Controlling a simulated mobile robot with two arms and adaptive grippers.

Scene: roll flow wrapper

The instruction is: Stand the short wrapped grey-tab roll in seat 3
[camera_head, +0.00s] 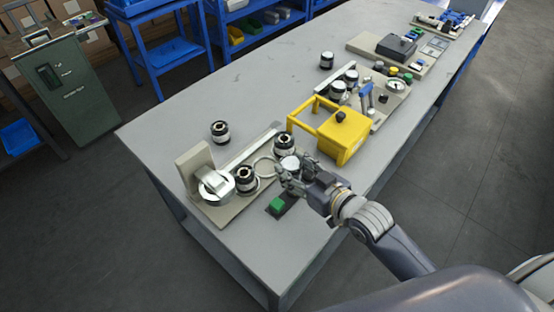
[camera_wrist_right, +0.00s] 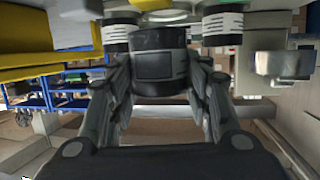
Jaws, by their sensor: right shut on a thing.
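My right gripper (camera_head: 287,173) is shut on a short roll (camera_head: 290,162) with a pale grey top, at the right side of the beige wrapper base (camera_head: 225,212). A pale ring (camera_head: 263,167) lies left of the gripper. Black-and-white rolls stand on either side of the ring, one nearer (camera_head: 246,180) and one farther (camera_head: 284,146). Seat numbers are not readable. My left gripper is not in view.
Another roll (camera_head: 220,132) stands alone on the grey table (camera_head: 190,105). More rolls and stations stand farther back.

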